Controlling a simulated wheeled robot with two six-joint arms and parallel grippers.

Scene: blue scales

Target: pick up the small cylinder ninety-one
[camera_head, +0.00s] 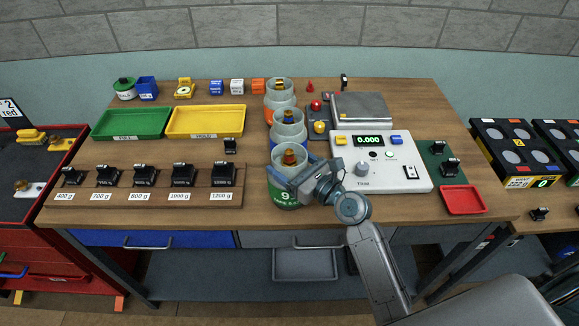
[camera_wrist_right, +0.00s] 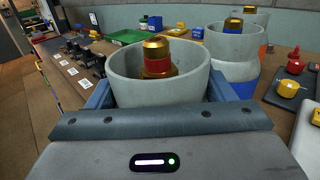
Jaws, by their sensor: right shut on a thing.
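A grey, open-topped cylinder with a green band (camera_head: 284,196) stands at the front edge of the table; its band shows a 9, the rest of the label is hidden or too small to read. A brass piece with a red band (camera_head: 290,157) sits inside it. My right gripper (camera_head: 290,182) is shut on this cylinder, one finger on each side below the rim. In the right wrist view the cylinder's rim (camera_wrist_right: 200,88) rises between the blue fingers, with the brass piece (camera_wrist_right: 157,62) in its middle. My left gripper is not in view.
A blue-banded cylinder (camera_head: 288,128) stands close behind, and an orange-banded one (camera_head: 279,98) behind that. A scale panel (camera_head: 402,178) reading 0.000 lies to the right. A rack of black weights (camera_head: 198,198) and green and yellow trays (camera_head: 205,122) lie left.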

